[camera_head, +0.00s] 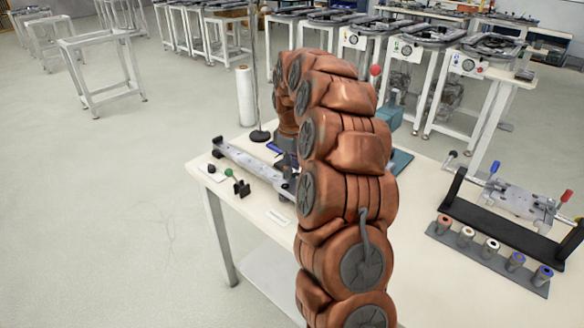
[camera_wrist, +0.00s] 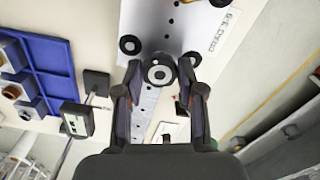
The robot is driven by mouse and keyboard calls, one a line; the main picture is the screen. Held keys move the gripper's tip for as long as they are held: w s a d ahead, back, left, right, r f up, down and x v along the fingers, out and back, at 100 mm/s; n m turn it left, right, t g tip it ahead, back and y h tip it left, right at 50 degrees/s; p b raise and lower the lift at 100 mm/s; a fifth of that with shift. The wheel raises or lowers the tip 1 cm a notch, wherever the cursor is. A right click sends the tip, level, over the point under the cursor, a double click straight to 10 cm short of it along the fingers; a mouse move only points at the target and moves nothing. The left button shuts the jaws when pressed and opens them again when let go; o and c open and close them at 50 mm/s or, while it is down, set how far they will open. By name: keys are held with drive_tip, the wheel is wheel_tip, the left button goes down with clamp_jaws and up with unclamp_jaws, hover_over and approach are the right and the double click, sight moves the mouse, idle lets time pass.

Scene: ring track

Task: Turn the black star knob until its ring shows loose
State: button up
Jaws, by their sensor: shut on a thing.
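In the wrist view, a round black knob (camera_wrist: 160,70) with a pale grey centre sits between the fingertips of my gripper (camera_wrist: 161,78). The fingers stand on either side of the knob and are shut on it. I see it end-on, so its star lobes are not clear. A ring showing tight or loose cannot be made out. A grey metal bar with holes (camera_wrist: 146,102) runs below the knob. In the head view, my copper-coloured arm hides the gripper and the knob. A grey metal rail (camera_head: 250,160) lies on the white table (camera_head: 207,177) left of my arm.
In the wrist view, a blue tray (camera_wrist: 52,52) with parts lies at the left, near a black block (camera_wrist: 77,120). In the head view, a black rack (camera_head: 490,226) and a row of several cylinders (camera_head: 490,247) stand at the right. Open floor (camera_head: 130,190) lies left.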

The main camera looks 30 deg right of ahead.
drive_tip(key=shift+a+f+n, duration=0.1)
drive_tip(key=shift+f+n, duration=0.05)
drive_tip(key=shift+n, duration=0.45)
drive_tip(key=o, duration=1.1)
drive_tip(key=shift+o, duration=0.2)
wheel_tip(320, 180, up, 12)
idle(0.6)
